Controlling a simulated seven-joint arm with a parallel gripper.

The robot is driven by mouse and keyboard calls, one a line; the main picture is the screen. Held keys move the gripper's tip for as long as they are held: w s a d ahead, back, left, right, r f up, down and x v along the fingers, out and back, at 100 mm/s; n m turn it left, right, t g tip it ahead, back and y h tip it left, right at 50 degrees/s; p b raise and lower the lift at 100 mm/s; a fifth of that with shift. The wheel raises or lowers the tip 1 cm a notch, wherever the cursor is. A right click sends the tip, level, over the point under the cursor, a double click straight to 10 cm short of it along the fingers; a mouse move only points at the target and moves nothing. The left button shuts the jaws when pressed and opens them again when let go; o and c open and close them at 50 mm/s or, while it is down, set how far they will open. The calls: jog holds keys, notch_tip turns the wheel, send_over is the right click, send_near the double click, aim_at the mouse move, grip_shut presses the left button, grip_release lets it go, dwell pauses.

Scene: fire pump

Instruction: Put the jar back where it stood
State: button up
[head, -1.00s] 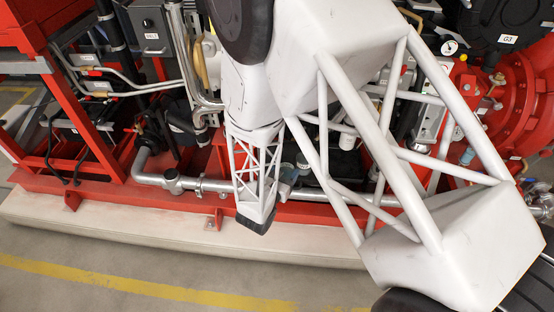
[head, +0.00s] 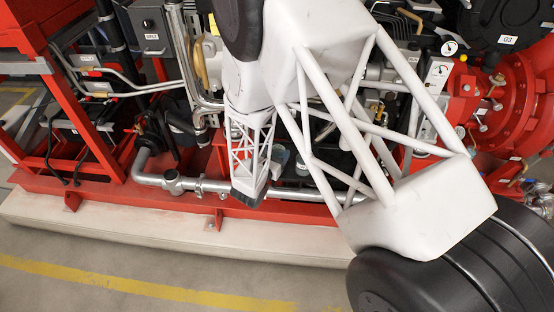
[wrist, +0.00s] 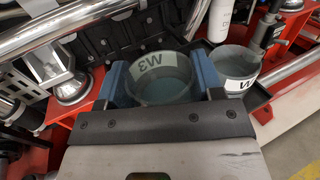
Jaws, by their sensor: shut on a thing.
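A round, open-topped grey-blue jar (wrist: 165,94) with a white label on its wall is between the two blue fingers of my gripper (wrist: 161,80) in the wrist view. The label looks like W3, seen upside down. The fingers are shut on the jar's sides, and its mouth faces the camera. In the head view my gripper (head: 266,168) is low in front of the pump frame, and the jar is mostly hidden there. The jar's underside is hidden, so I cannot tell whether it touches anything below.
A second similar jar (wrist: 236,66), its label partly cut off, stands close to the right of my gripper in a dark holder. A shiny pipe (wrist: 68,20) and a metal fitting (wrist: 70,86) lie to the left. The red base rail (head: 110,195) runs below.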

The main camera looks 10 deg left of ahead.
jog(key=shift+f, duration=1.75)
jog(key=shift+f, duration=0.15)
jog(key=o, duration=1.1)
jog(key=shift+c, duration=0.2)
jog(key=shift+s, duration=0.1)
jog(key=v, duration=1.2)
jog(key=shift+r, duration=0.2)
